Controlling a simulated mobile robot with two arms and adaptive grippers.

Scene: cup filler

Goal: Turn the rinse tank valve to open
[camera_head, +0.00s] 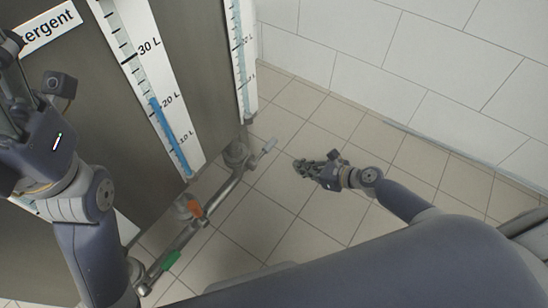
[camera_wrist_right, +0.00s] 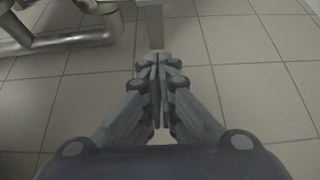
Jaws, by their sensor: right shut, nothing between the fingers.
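Several valves sit on the metal pipes under the tanks in the head view. The farthest has a pale grey handle (camera_head: 269,145) sticking out to the right; one has an orange handle (camera_head: 194,209) and one a green handle (camera_head: 171,260). No rinse label is readable on any of them. My right gripper (camera_head: 303,168) is to the right of the pale handle, apart from it, over the floor. In the right wrist view its fingers (camera_wrist_right: 154,62) are shut and empty, with a pale bar (camera_wrist_right: 155,27) just beyond the tips. My left gripper (camera_head: 15,95) is partly cut off at the left edge.
A tank labelled "...tergent" (camera_head: 88,85) with a litre gauge (camera_head: 163,95) stands at the left; another gauge (camera_head: 241,55) is behind it. Metal pipe (camera_wrist_right: 45,35) runs at upper left in the wrist view. Tiled floor (camera_head: 300,225) is clear up to the white wall (camera_head: 420,65).

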